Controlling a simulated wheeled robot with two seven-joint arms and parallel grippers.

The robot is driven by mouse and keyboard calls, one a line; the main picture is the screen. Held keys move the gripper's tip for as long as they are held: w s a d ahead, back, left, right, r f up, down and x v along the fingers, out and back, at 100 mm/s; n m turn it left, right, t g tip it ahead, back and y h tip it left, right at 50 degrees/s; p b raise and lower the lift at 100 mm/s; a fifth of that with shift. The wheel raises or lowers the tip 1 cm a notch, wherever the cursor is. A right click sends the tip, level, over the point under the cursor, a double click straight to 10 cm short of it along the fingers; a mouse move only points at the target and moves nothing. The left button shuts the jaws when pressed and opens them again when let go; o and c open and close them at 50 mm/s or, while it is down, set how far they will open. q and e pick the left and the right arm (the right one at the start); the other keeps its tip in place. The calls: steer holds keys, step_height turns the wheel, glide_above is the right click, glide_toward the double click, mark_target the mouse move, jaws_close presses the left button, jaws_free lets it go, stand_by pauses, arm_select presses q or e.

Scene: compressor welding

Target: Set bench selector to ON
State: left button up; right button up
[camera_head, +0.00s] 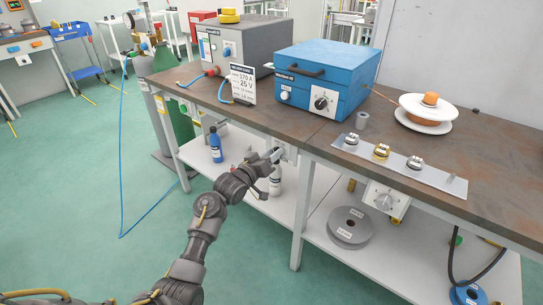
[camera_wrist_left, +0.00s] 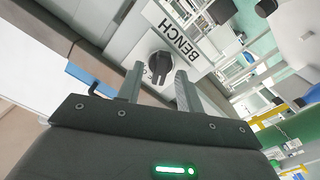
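The bench selector (camera_wrist_left: 158,66) is a dark round knob on a white plate marked BENCH, seen tilted in the left wrist view. My left gripper (camera_wrist_left: 159,72) is open, its two grey fingers apart with the knob showing between their tips. Gaps show on both sides of the knob; I cannot tell whether the tips reach around it. In the head view my left gripper (camera_head: 276,155) is at the front edge of the workbench, and it and the arm partly hide the selector's plate (camera_head: 291,153). The ON mark is not readable. My right gripper is not in view.
The workbench (camera_head: 300,128) carries a blue machine (camera_head: 325,75), a grey unit (camera_head: 240,45), a sign card (camera_head: 242,84) and a white spool (camera_head: 424,112). Another knob panel (camera_head: 384,199) hangs under the bench at right. Bottles (camera_head: 215,145) stand on the lower shelf.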

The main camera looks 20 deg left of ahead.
arm_select(q)
steer(key=shift+c, duration=0.2)
jaws_close()
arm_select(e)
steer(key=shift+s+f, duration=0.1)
arm_select(q)
steer(key=shift+m, duration=0.3)
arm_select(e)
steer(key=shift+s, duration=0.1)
arm_select(q)
steer(key=shift+s+d+m+p, duration=0.1)
steer(key=shift+m+p, duration=0.55)
steer(key=shift+m, duration=2.1)
steer(key=shift+d+m+p, duration=0.1)
steer(key=shift+m+p, duration=0.5)
steer(key=shift+m, duration=2.15)
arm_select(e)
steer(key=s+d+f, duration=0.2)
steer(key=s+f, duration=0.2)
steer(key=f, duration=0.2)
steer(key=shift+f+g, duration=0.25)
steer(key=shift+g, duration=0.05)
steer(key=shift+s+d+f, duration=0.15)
